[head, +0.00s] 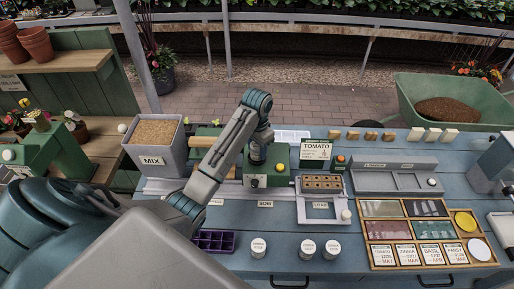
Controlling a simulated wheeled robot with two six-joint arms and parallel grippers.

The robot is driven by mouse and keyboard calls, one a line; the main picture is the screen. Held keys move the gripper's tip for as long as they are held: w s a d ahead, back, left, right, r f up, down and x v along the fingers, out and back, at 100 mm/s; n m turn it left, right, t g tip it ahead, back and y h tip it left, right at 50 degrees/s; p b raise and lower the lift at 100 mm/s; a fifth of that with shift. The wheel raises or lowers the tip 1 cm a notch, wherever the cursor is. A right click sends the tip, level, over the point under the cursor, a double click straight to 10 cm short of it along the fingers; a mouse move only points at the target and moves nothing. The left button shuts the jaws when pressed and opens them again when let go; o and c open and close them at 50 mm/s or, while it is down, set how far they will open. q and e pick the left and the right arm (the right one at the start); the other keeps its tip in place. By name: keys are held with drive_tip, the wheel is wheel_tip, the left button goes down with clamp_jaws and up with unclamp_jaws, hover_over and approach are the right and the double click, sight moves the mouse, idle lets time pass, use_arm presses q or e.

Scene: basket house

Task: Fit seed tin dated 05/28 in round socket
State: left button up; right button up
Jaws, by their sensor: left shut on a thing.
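My left gripper (258,152) points down over the green sowing unit (281,181), left of its yellow button. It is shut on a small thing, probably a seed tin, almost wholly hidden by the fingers. The round socket is not clearly visible under the gripper, and I cannot tell whether the held thing is seated. Three white-lidded seed tins stand at the bench's front edge: a left one (258,248), a middle one (307,249) and a right one (332,249). Their dates are too small to read. My right gripper is not in view.
A seed tray (322,184) sits in a white frame right of the unit, below the TOMATO card (316,150). A MIX bin (154,144) stands left. A purple tray (213,241) lies front left, and a wooden compartment case (372,230) front right.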

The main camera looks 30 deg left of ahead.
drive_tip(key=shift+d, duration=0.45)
use_arm(q)
drive_tip(key=shift+f, duration=0.45)
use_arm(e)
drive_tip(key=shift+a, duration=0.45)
use_arm(q)
drive_tip(key=shift+f, duration=0.25)
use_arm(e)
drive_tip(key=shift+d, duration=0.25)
use_arm(q)
drive_tip(key=o, duration=1.5)
drive_tip(key=shift+o, duration=0.2)
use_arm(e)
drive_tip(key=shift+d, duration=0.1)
